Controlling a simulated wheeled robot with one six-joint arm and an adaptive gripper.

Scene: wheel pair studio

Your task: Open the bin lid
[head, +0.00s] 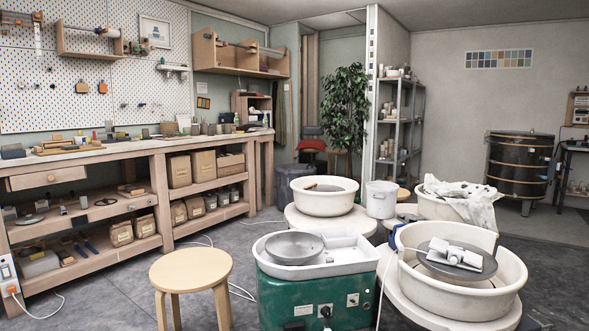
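A dark grey bin (287,186) stands on the floor at the back, just past the right end of the long workbench. A white wheel basin in front of it hides part of its right side. Its top looks covered, but it is too small and dim to tell the lid's exact state. My gripper is not in view, so I cannot see whether it is open or shut.
A wooden stool (190,272), a green pottery wheel (305,300) and white wheel basins (324,200) crowd the front and middle. A white bucket (381,199) and a plant (344,110) stand farther back. Grey floor (240,238) shows between bench and wheels, with cables on it.

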